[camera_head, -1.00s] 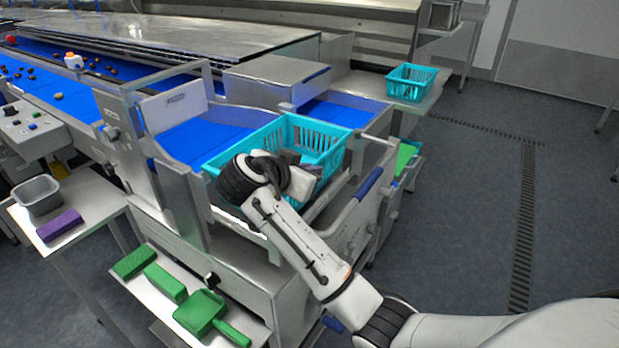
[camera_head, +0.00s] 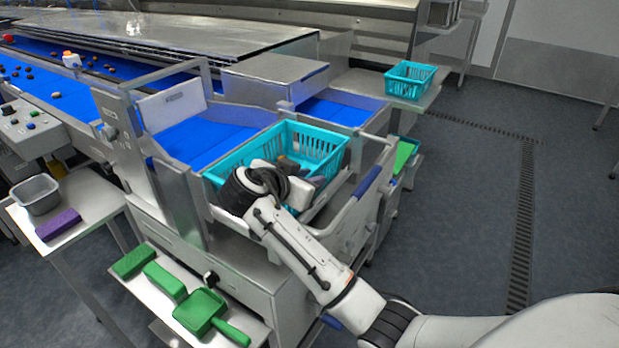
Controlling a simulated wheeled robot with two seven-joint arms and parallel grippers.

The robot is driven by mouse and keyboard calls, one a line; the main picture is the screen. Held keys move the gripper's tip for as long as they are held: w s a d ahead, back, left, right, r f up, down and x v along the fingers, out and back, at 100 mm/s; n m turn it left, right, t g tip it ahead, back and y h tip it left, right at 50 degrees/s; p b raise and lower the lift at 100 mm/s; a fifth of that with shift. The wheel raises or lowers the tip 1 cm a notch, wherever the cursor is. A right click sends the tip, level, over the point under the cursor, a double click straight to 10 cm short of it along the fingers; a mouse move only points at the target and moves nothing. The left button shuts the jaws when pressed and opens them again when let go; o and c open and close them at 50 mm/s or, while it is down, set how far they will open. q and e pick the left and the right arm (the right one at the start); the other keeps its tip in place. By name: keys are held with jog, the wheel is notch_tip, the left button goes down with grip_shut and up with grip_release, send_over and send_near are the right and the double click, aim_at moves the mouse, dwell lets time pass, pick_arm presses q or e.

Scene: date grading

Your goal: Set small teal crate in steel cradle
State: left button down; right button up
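A teal slatted crate (camera_head: 322,146) sits at the steel frame (camera_head: 338,208) at the end of the blue conveyor, tilted in the picture. Whether it rests fully in the frame is hidden. My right gripper (camera_head: 300,186) is at the crate's near side, its dark round wrist over the near left rim. Its fingers are partly hidden, and I cannot tell whether they grip the rim. Brown and purple-grey shapes show inside the crate. A second teal crate (camera_head: 411,84), smaller in the picture, stands on the steel shelf at the back right. My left gripper is out of view.
A grey tub (camera_head: 37,194) and purple block (camera_head: 58,224) are on the left side table. The blue belt (camera_head: 62,88) carries dates. The floor at right is clear.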

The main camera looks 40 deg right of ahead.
jog(key=shift+s+a+r, duration=0.1)
jog(key=shift+a+r, duration=0.1)
jog(key=shift+a, duration=0.1)
jog(key=b+v, duration=0.2)
jog(key=v, duration=0.9)
jog(key=shift+r, duration=0.15)
jog(key=shift+a, duration=0.1)
